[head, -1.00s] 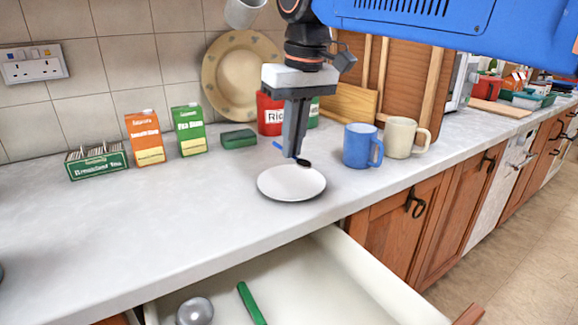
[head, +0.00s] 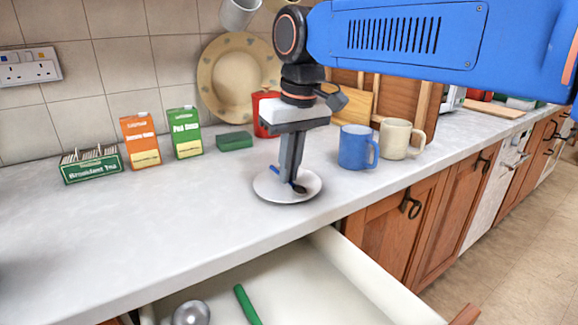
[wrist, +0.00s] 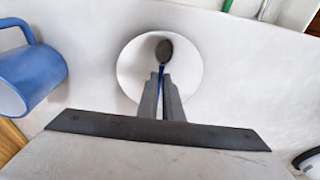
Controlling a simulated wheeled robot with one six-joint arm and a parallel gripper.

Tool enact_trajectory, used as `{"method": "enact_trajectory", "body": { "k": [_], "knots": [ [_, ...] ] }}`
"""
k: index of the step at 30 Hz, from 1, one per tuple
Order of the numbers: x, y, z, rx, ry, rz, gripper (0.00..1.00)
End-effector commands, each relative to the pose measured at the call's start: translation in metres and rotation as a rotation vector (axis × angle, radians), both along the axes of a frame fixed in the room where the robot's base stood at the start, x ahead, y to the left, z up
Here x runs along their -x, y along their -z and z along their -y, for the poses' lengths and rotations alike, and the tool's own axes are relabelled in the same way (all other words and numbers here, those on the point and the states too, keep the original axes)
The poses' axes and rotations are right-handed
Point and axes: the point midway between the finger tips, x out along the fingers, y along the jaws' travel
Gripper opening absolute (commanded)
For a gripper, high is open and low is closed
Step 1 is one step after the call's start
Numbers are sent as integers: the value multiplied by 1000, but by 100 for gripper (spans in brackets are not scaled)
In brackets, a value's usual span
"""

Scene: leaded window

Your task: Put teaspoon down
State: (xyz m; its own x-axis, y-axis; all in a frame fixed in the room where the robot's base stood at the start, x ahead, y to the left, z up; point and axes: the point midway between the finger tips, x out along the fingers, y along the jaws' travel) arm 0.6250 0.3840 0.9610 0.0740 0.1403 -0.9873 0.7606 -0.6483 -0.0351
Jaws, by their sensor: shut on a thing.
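The teaspoon has a dark bowl (head: 298,188) and a blue handle, and it lies low over a white saucer (head: 262,190). My gripper (head: 287,178) points down at the saucer and is shut on the teaspoon's handle. In the wrist view the teaspoon's bowl (wrist: 164,50) shows over the saucer (wrist: 130,75), ahead of the shut fingers (wrist: 163,98). I cannot tell whether the spoon touches the saucer.
A blue mug (head: 354,148) and a cream mug (head: 396,138) stand right of the saucer. An open drawer (head: 330,275) is below the counter's front edge.

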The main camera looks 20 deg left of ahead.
Motion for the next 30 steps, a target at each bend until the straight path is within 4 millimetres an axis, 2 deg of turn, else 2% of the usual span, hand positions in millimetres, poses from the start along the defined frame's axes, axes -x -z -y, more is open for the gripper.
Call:
{"method": "enact_trajectory", "body": {
  "k": [2,5,6,17,23,30],
  "knots": [
    [0,2,0,1,0,-1,0],
    [0,2,0,0,0,0,23],
    [0,2,0,0,0,0,25],
    [0,-2,0,-2,0,1,25],
    [1,-29,3,-2,0,2,25],
    [5,-76,10,-2,0,2,25]
  ]
}}
